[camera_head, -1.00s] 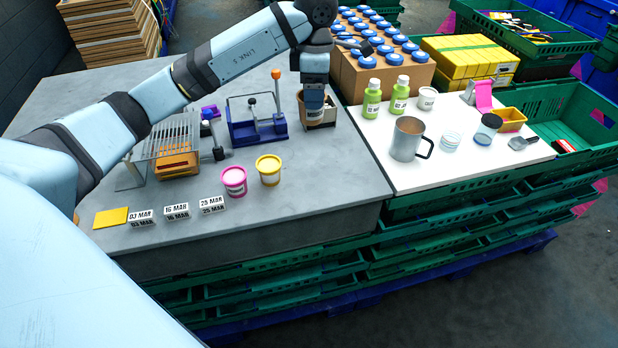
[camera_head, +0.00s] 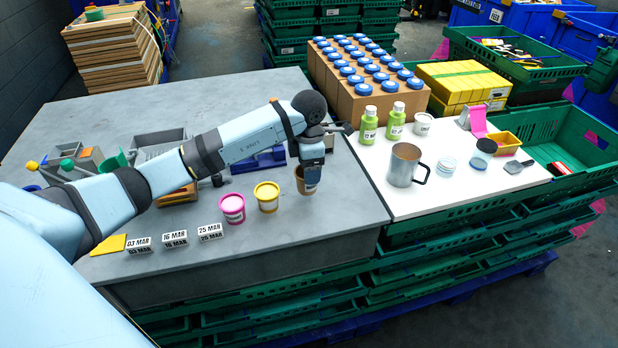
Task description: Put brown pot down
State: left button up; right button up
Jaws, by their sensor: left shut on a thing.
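The brown pot (camera_head: 306,186) is a small brown tub with a pale label, at the right part of the grey table. My left gripper (camera_head: 311,172) points down and is shut on it from above, hiding part of its rim. The pot's base is at or very near the table top; I cannot tell whether it touches. It stands upright, to the right of the yellow pot (camera_head: 267,198) and the pink pot (camera_head: 233,209), roughly in line with them. My right gripper is out of view.
Date blocks (camera_head: 210,231) stand left of the pots. A blue device (camera_head: 258,160) is behind, partly hidden by my arm. The white board (camera_head: 440,205) on the right holds a steel mug (camera_head: 404,165) and green bottles (camera_head: 369,124). Bare grey table (camera_head: 345,215) lies right of the pot.

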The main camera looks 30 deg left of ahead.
pick_arm(q)
notch_tip(320, 180, down, 4)
jog(key=shift+f, duration=0.1)
jog(key=shift+f, duration=0.15)
jog(key=o, duration=1)
jog(key=shift+o, duration=0.2)
